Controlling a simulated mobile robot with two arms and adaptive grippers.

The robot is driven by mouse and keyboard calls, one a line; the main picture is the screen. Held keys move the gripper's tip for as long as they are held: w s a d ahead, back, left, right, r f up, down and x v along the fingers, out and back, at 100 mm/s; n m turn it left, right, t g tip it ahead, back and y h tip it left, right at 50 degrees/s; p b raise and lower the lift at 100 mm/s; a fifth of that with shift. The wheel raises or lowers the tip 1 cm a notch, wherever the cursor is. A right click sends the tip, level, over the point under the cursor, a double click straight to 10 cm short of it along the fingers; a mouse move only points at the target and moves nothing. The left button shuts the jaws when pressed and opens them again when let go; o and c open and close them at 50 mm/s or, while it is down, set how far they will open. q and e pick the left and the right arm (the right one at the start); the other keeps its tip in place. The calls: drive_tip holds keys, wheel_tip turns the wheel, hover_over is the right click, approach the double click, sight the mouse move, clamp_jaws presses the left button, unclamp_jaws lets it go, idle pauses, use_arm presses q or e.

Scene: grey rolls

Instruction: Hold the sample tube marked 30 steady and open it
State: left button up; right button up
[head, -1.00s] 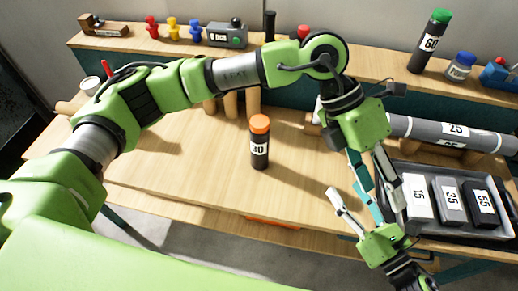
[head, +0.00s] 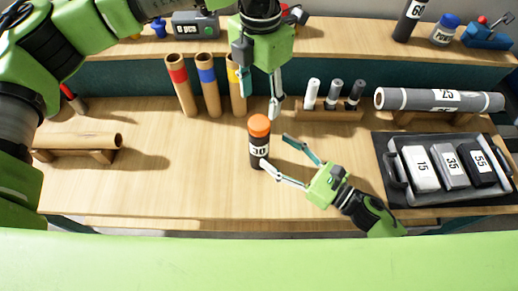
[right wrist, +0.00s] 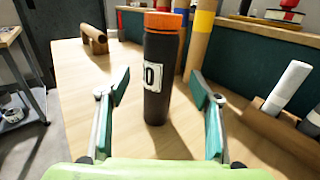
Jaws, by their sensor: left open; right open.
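The sample tube marked 30 (head: 259,150) stands upright on the workbench, black with a white label and an orange cap (head: 259,125). My left gripper (head: 262,100) is open above and just beside the orange cap, fingers pointing down. It holds nothing.
Cardboard tubes with coloured bands (head: 208,85) stand behind the tube. A rack with small cylinders (head: 330,115) is to the right. A grey roll (head: 440,100) lies back right. The bench's front left is clear.

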sight(268, 146)
drive_tip(key=shift+x, duration=3.45)
drive_tip(key=shift+d, duration=0.1)
clamp_jaws()
